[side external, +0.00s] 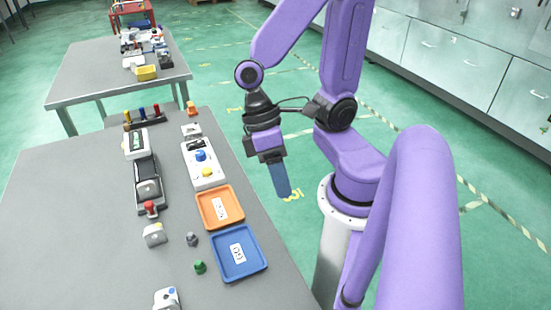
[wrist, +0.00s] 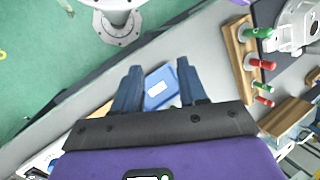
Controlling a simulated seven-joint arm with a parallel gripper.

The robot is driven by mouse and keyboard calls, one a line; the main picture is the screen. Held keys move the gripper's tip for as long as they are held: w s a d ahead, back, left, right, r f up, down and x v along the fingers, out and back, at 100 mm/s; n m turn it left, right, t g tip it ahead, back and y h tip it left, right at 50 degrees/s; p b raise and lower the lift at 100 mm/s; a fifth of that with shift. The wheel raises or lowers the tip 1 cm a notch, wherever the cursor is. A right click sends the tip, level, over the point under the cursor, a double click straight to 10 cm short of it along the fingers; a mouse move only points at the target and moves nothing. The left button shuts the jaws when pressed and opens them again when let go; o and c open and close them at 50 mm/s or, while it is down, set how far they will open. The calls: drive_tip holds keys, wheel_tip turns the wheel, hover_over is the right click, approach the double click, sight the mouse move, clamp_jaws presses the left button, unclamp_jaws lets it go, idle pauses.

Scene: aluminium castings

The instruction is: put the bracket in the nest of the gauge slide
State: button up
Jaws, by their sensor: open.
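The gauge slide (side external: 147,182) seems to be the dark rail with a grey carriage and a red knob at its near end, left of centre on the near table in the side view. A pale metal casting (side external: 155,235) lies on the table just in front of it, and another (side external: 166,298) shows at the bottom edge. I cannot tell which of them is the bracket. My gripper (side external: 281,180) hangs beyond the table's right edge, apart from these things. In the wrist view its two fingers (wrist: 159,68) are spread with nothing held between them.
An orange tray (side external: 232,211) and a blue tray (side external: 258,262) lie along the table's right side. A panel with blue and yellow buttons (side external: 203,180) stands behind them. A green piece (side external: 200,267) and a grey piece (side external: 191,239) stand nearby. The table's left side is clear.

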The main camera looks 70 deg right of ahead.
drive_tip(key=shift+w+d+r+n+t+h, duration=0.35)
drive_tip(key=shift+n+t, duration=0.4)
drive_tip(key=shift+n, duration=0.45)
drive_tip(key=shift+w+d+r+n+t+h, duration=0.3)
drive_tip(key=shift+d+n+t, duration=0.3)
drive_tip(key=shift+n, duration=0.6)
drive_tip(key=shift+w+d+r+n+t+h, duration=0.3)
drive_tip(key=shift+n+t, duration=0.55)
drive_tip(key=shift+n, duration=0.35)
